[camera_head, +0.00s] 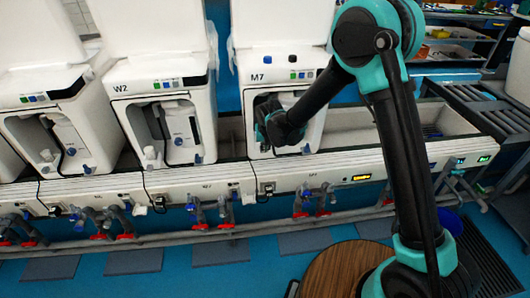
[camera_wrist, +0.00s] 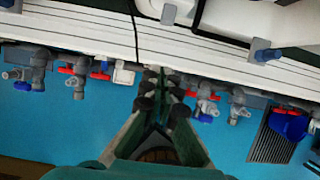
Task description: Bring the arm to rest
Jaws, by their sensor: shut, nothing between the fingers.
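My arm rises from the lower right in the head view, bends at a teal joint and reaches down to the left. Its dark outer end is in front of the white M7 unit (camera_head: 285,60), overlapping the unit's opening. The fingertips cannot be made out there. In the wrist view my gripper (camera_wrist: 160,88) is shut and empty. Its dark fingers come together over the row of grey pipe valves, with blue floor below. I cannot tell whether the fingers touch the valves.
The W2 unit (camera_head: 160,88) stands left of M7. A long white rail (camera_head: 215,178) runs below the units, with valves with red handles (camera_head: 125,237) under it. A round wooden top (camera_head: 335,270) is by my arm's base. Blue floor (camera_head: 190,280) is open in front.

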